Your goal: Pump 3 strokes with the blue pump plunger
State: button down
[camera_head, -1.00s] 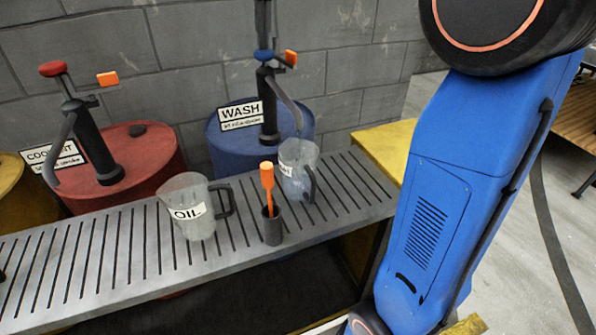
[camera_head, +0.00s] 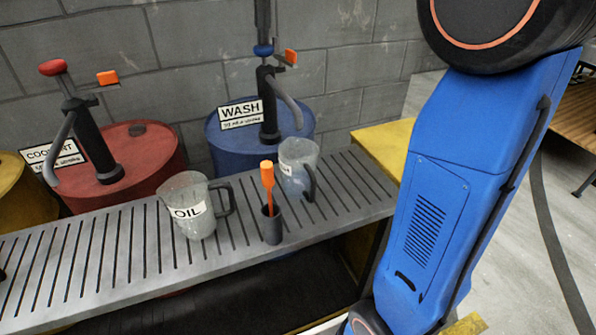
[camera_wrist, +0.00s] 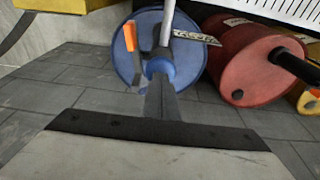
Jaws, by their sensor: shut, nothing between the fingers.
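The blue pump plunger knob (camera_head: 263,50) tops the dark pump (camera_head: 268,105) on the blue drum (camera_head: 222,143), labelled WASH (camera_head: 241,114). My gripper (camera_head: 263,38) is shut and points straight down onto the knob from above. Its tips look to be at the knob's top; I cannot tell if they press on it. In the wrist view my gripper's closed fingers (camera_wrist: 161,92) reach toward the blue knob (camera_wrist: 159,67), partly hiding it. A clear jug (camera_head: 297,168) stands on the slatted bench below the WASH pump's spout.
A red drum (camera_head: 150,165) with a red-knobbed COOLANT pump (camera_head: 90,135) stands to the left. An OIL jug (camera_head: 190,210) and an orange-handled tool in a dark cup (camera_head: 271,225) stand on the bench (camera_head: 110,250). An orange lever (camera_head: 291,56) sits beside the plunger.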

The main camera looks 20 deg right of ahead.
jog(key=shift+r, duration=2.35)
jog(key=shift+f, duration=0.3)
